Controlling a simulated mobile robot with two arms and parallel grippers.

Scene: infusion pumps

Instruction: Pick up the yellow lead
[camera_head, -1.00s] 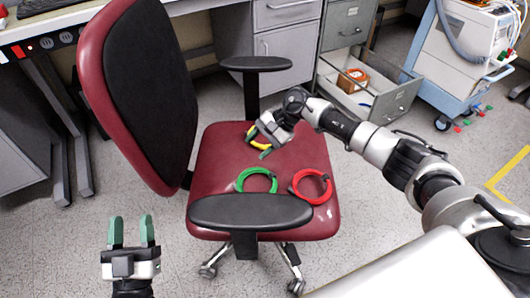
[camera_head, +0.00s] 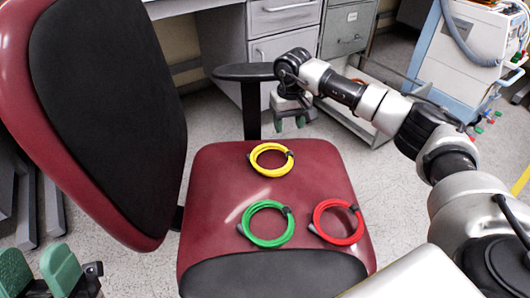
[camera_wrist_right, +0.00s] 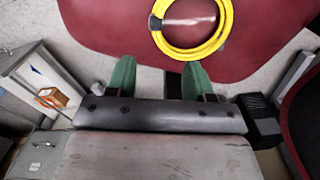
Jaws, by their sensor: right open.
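The yellow lead (camera_head: 270,160) is a coiled ring lying flat at the back of the red chair seat (camera_head: 215,205). It also shows in the right wrist view (camera_wrist_right: 205,45), just beyond my fingertips. My right gripper (camera_head: 289,124) is behind the seat's back edge, apart from the lead. Its green fingers (camera_wrist_right: 160,72) are spread with nothing between them. My left gripper (camera_head: 40,270) is at the lower left, its two green fingers apart and empty, its lower part cut off by the frame.
A green coiled lead (camera_head: 268,224) and a red coiled lead (camera_head: 338,222) lie nearer on the seat. The chair's armrest (camera_head: 245,72) is close beside my right gripper. The backrest (camera_head: 105,100) stands left. Drawers (camera_head: 285,15) and an equipment cart (camera_head: 465,50) stand behind.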

